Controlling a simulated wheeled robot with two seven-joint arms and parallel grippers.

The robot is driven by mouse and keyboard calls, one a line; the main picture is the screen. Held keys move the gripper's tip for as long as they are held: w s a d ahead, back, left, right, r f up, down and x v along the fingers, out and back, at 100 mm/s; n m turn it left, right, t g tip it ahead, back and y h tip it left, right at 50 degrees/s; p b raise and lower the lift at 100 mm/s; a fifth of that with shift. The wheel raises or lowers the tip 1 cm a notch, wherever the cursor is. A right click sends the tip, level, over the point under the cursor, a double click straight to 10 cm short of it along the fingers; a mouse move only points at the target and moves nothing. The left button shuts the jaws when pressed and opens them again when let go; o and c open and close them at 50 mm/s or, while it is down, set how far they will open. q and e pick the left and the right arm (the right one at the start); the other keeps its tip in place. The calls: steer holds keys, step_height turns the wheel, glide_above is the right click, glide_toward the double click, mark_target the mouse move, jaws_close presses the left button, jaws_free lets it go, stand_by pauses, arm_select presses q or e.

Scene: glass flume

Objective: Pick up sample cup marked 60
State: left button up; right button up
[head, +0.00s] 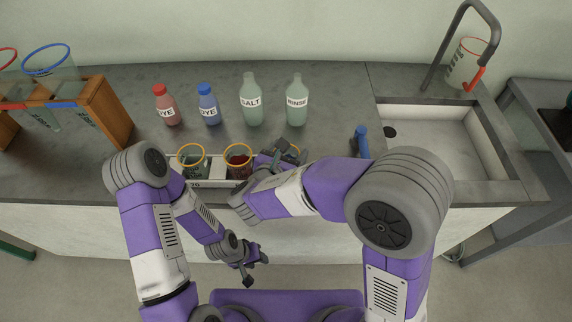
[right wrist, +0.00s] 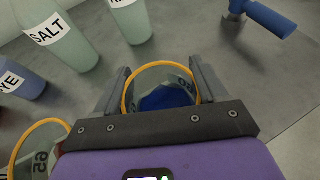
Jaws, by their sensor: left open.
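Several sample cups with orange rims stand in a row in a white rack (head: 212,184) at the counter's front edge. The left cup (head: 192,161) looks dark and the middle cup (head: 238,161) holds dark red liquid. The right cup (head: 293,149) is mostly hidden by my right gripper (head: 276,154). My left gripper (head: 246,272) is open and empty, below the counter edge.
Behind the cups stand a red dye bottle (head: 167,106), a blue dye bottle (head: 208,105), a salt bottle (head: 251,102) and a rinse bottle (head: 296,102). A blue-handled tool (head: 362,141) lies right of the rack. A sink (head: 440,136) is at right, a wooden rack (head: 105,110) at left.

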steer(key=c, duration=0.4)
